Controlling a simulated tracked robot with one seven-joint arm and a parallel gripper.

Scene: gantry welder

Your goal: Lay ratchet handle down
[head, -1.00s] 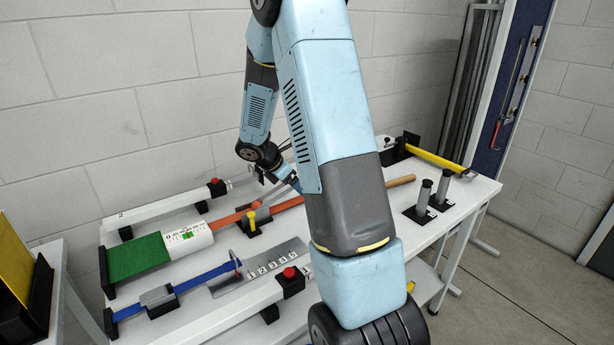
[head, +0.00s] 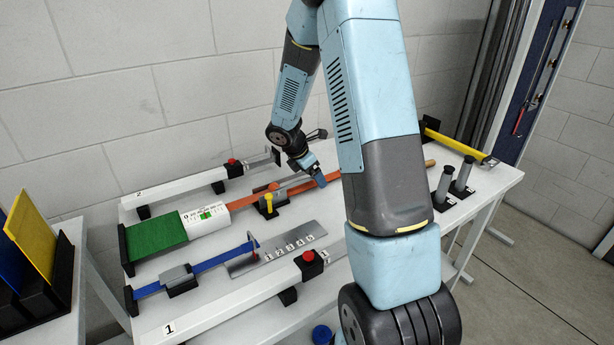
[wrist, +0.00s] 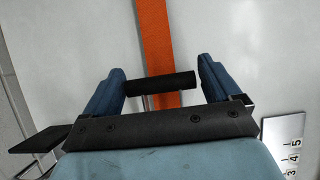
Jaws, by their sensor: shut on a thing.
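The ratchet handle (wrist: 160,86) shows in the wrist view as a black cylindrical grip lying crosswise between the blue fingers. Thin metal shows beneath it, and the orange strap (wrist: 155,42) runs behind. My gripper (wrist: 161,74) is shut on this grip, one finger at each end. In the head view my gripper (head: 319,177) is low over the orange strap, right of the ratchet's black body (head: 270,208) and its yellow part. A grey lever slopes from the ratchet toward the fingers. My arm hides part of the strap's right side.
A white rail with a red button (head: 233,162) lies behind the strap. In front are a blue strap (head: 215,262), a numbered metal plate (head: 275,250) and another red button (head: 309,256). Two grey posts (head: 452,180) stand at right.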

